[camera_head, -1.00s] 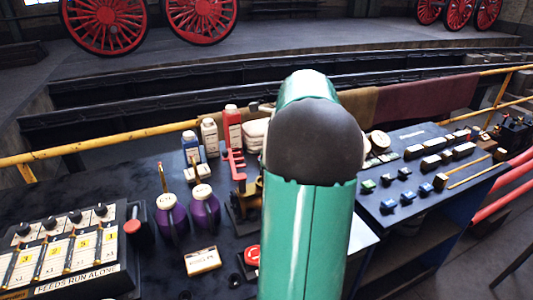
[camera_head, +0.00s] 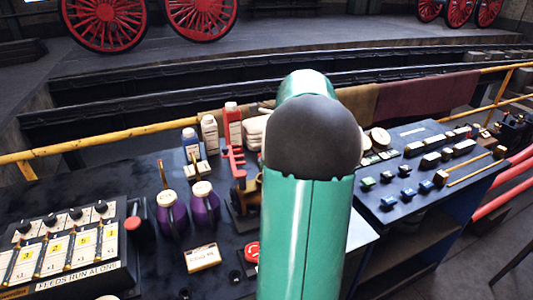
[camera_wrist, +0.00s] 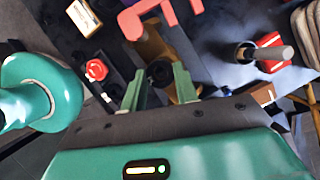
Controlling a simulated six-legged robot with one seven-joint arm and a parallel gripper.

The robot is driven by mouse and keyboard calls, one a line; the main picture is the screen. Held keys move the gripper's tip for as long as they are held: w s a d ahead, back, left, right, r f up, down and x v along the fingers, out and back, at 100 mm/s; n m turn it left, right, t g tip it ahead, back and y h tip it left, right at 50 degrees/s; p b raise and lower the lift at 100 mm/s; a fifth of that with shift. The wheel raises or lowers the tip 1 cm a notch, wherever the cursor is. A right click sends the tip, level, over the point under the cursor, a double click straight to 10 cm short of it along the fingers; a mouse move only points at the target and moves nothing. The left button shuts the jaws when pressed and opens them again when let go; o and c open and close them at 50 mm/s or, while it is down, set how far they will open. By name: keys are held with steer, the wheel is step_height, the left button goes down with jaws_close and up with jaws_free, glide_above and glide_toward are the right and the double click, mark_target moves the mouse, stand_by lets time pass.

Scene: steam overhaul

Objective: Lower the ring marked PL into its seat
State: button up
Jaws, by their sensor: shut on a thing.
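In the wrist view my gripper (camera_wrist: 162,88) has its two green fingers on either side of a small dark round piece (camera_wrist: 160,74). It is shut on that piece, with its darker middle facing the camera. I cannot read a PL mark on it. A brass-coloured part (camera_wrist: 152,47) lies just beyond the fingertips, beside a red bracket (camera_wrist: 148,14). The bracket also shows in the head view (camera_head: 236,165), above a dark base. My green arm hides my gripper and the held piece in the head view. I cannot make out the seat clearly.
A red button (camera_head: 251,251) and a labelled box (camera_head: 202,257) are on the dark bench near the brass part. Two purple jugs (camera_head: 205,205) and several bottles stand left and behind. A switch panel (camera_head: 60,255) fills the left front; a yellow rail (camera_head: 100,142) runs behind.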

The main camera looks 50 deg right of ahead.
steer(key=shift+f, duration=0.2)
steer(key=shift+f, duration=0.35)
steer(key=shift+f, duration=1.75)
stand_by(0.9)
steer(key=shift+f, duration=0.1)
steer(key=o, duration=1.3)
steer(key=shift+o, duration=0.2)
step_height(320, 180, up, 12)
steer(key=shift+r, duration=0.25)
stand_by(0.6)
